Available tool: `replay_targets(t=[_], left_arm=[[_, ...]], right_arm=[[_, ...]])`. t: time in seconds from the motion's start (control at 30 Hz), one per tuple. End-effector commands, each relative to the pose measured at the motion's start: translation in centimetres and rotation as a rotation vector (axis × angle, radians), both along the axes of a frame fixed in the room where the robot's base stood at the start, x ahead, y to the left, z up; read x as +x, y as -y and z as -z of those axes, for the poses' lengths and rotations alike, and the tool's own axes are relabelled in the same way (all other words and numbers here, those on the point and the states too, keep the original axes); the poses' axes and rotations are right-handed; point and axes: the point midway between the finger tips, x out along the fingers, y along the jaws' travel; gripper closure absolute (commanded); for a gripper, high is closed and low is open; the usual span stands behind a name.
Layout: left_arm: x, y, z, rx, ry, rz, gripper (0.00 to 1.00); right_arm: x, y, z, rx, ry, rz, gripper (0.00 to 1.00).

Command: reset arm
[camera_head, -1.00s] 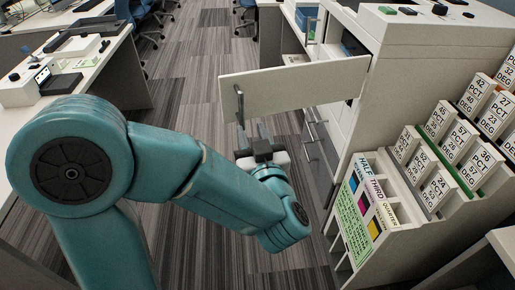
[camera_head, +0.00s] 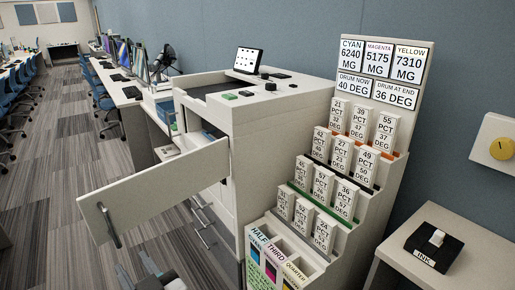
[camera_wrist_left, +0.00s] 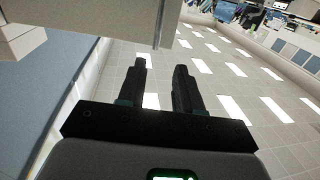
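A pale panel edge lies just beyond the fingertips in that view. Most of the left arm is outside the head view. My right gripper is in neither view.
A side table (camera_head: 450,235) with a black INK switch box (camera_head: 432,247) is at the right. Striped floor (camera_head: 60,150) is clear at left.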

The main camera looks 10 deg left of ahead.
Motion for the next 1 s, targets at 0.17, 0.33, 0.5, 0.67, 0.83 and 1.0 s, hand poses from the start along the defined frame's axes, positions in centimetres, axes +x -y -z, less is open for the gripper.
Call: replay_targets(t=[0.17, 0.33, 0.5, 0.67, 0.83, 1.0], left_arm=[[0.6, -3.6, 1.5, 0.071, -0.197, -0.116, 0.66], [4.4, -4.3, 11.9, -0.042, -0.49, 0.124, 0.66], [2.7, 2.0, 24.7, -0.451, -0.745, 0.481, 0.66], [-3.1, 10.8, 31.0, -0.835, -0.987, 0.769, 0.66], [-7.6, 15.1, 31.5, -1.038, -1.178, 0.904, 0.66], [-9.3, 15.6, 31.4, -1.122, -1.232, 0.867, 0.66]], right_arm=[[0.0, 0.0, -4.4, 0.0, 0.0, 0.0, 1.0], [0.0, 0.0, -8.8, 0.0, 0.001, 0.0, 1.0], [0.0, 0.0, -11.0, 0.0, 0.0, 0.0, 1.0], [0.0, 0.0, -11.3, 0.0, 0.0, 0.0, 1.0], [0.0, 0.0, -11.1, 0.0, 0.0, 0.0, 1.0], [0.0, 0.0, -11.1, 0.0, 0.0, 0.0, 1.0]])
